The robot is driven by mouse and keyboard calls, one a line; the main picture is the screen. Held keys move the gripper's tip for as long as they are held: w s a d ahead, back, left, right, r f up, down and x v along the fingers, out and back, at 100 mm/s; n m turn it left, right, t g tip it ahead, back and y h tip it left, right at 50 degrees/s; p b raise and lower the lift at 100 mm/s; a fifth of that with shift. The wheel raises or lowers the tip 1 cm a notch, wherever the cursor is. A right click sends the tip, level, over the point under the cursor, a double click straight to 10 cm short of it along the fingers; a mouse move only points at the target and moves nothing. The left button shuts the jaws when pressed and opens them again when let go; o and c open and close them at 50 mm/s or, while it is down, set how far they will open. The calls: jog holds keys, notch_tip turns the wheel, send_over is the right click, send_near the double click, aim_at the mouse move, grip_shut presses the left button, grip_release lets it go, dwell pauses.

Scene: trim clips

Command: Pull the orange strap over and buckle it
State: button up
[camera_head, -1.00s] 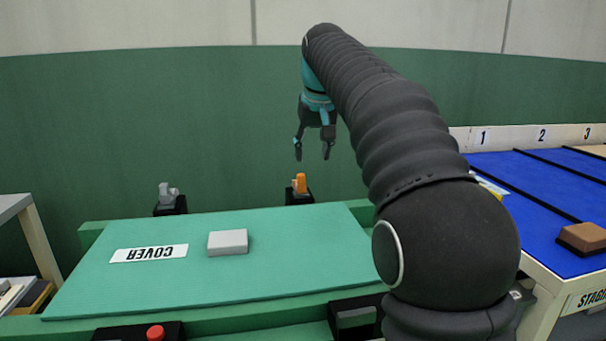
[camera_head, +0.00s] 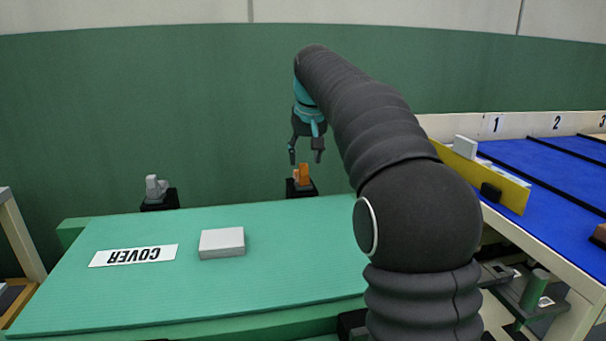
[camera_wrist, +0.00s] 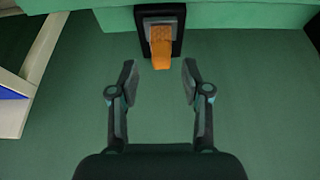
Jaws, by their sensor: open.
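The orange strap end (camera_head: 304,174) stands up from a black mount at the far edge of the green cover. It also shows in the wrist view (camera_wrist: 161,50), on a grey piece in its black mount (camera_wrist: 173,18). My gripper (camera_head: 306,158) is open and empty just above the orange strap end in the head view. In the wrist view my gripper (camera_wrist: 159,78) has a finger on each side, with the orange end lying ahead between them and touching neither. A grey clip (camera_head: 155,187) stands on another black mount to the left. I cannot tell which part is the buckle.
A green cover panel (camera_head: 290,270) bears a white COVER label (camera_head: 134,255) and a pale grey block (camera_head: 222,242). At right are a yellow panel (camera_head: 510,192) and a blue table (camera_head: 560,185) with numbered lanes. A green wall (camera_head: 120,90) stands behind.

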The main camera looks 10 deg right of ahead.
aim_at(304, 165)
jog(key=shift+b+x, duration=0.3)
jog(key=shift+x, duration=2.3)
jog(key=shift+a, duration=0.1)
grip_shut()
